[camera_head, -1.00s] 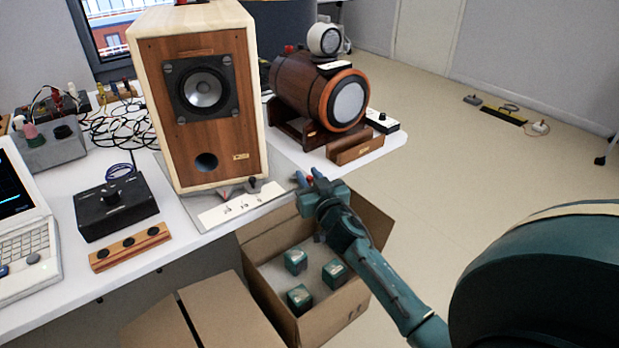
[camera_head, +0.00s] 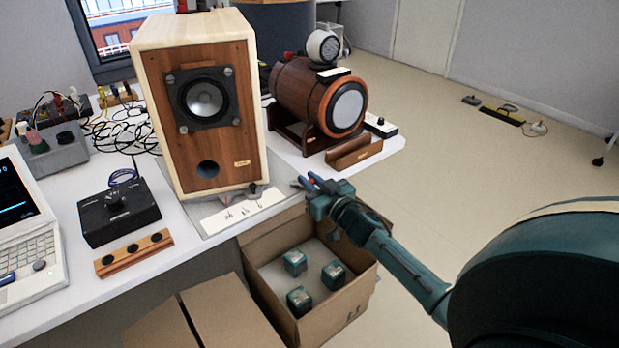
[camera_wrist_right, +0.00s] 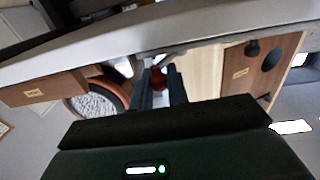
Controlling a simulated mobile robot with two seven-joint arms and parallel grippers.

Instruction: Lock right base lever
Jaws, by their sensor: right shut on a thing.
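My right gripper (camera_head: 308,184) is at the right edge of the grey base plate (camera_head: 284,185) under the wooden speaker (camera_head: 203,110). It is shut on a small red knob, which I take to be the right base lever's end. The red knob (camera_wrist_right: 158,78) shows between the two fingers in the right wrist view, by the plate's edge. The rest of that lever is hidden. At the speaker's front, a black knob (camera_head: 252,188) and a thin red lever (camera_head: 225,199) stand by a white label card (camera_head: 243,208). My left gripper is not in view.
An open cardboard box (camera_head: 345,310) with small teal blocks stands on the floor below my right gripper. A round wooden speaker (camera_head: 300,92) on a cradle stands behind it on the table.

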